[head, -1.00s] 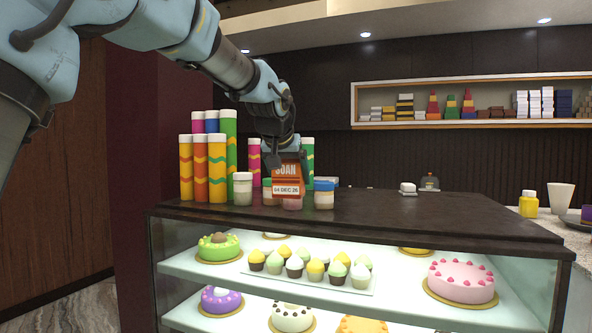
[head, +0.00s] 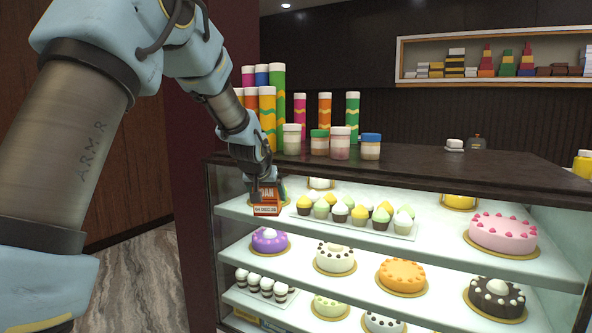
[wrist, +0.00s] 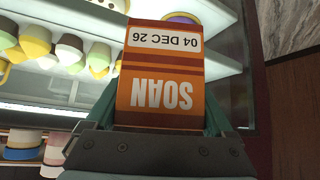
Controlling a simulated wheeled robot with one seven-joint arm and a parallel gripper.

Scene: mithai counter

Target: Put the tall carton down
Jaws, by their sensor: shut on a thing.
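The tall carton is an orange-brown box (head: 267,203) with a white date band and the word SOAN. My gripper (head: 266,187) is shut on it. In the head view the carton hangs in front of the left end of the glass case, at the height of the upper cake shelf; whether it touches anything there, I cannot tell. In the wrist view the carton (wrist: 160,75) fills the middle between the two fingers (wrist: 160,118), its lettering upside down.
The glass case's dark counter top (head: 440,165) has several jars (head: 340,143) and tall tubes (head: 268,115) at its left end. Its middle and right are mostly clear. Shelves below hold cakes (head: 503,234) and cupcakes. Floor (head: 135,285) shows at left.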

